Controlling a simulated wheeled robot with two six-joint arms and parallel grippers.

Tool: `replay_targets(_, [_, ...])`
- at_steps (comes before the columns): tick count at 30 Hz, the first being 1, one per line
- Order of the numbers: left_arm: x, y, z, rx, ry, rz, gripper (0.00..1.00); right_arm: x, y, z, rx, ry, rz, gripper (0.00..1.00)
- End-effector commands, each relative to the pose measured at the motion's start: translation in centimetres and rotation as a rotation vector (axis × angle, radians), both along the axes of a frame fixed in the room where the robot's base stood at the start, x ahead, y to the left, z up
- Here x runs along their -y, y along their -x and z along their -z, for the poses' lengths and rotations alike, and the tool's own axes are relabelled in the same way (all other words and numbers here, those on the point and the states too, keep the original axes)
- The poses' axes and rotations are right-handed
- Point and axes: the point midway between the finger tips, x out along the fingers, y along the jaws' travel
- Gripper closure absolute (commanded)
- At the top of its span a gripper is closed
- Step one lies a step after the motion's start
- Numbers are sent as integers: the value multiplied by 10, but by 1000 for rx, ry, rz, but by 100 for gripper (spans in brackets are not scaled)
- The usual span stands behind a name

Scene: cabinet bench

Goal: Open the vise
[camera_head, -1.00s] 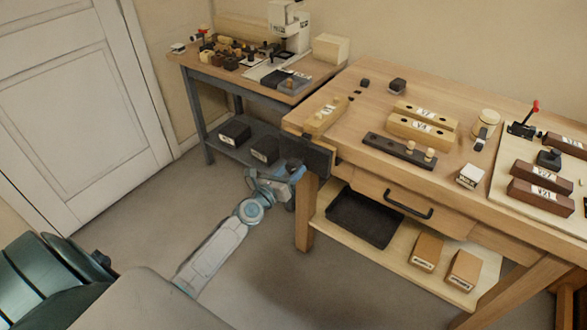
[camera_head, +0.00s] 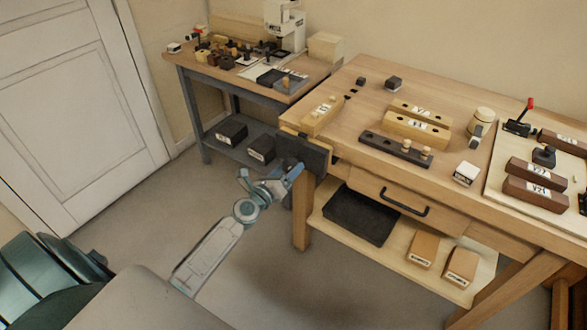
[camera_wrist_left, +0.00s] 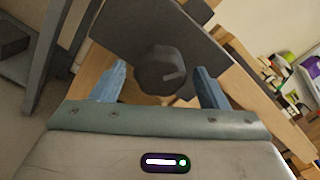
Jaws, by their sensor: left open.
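The vise (camera_head: 312,158) is a dark plate at the left front end of the wooden workbench. In the left wrist view its dark plate (camera_wrist_left: 120,32) fills the top middle, with a round dark knob (camera_wrist_left: 162,72) on its outer face. My left gripper (camera_head: 290,172) is at the vise's outer face. Its two blue fingers stand open on either side of the knob in the left wrist view. I cannot tell whether they touch it. The gap between vise plate and bench is mostly hidden. My right gripper is not in view.
Below are a drawer with a black handle (camera_head: 392,202) and a shelf with a black tray (camera_head: 358,216). A grey side table (camera_head: 250,94) stands behind left. The floor at left is clear.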

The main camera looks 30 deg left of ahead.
Motion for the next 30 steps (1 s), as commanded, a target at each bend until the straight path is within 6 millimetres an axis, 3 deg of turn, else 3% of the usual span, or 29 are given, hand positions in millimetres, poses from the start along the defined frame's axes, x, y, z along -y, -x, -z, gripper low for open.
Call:
replay_targets(24, [-5,64,1,-1,-1,1,32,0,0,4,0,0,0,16])
replay_targets(30, [-5,69,0,0,-1,0,32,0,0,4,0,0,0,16])
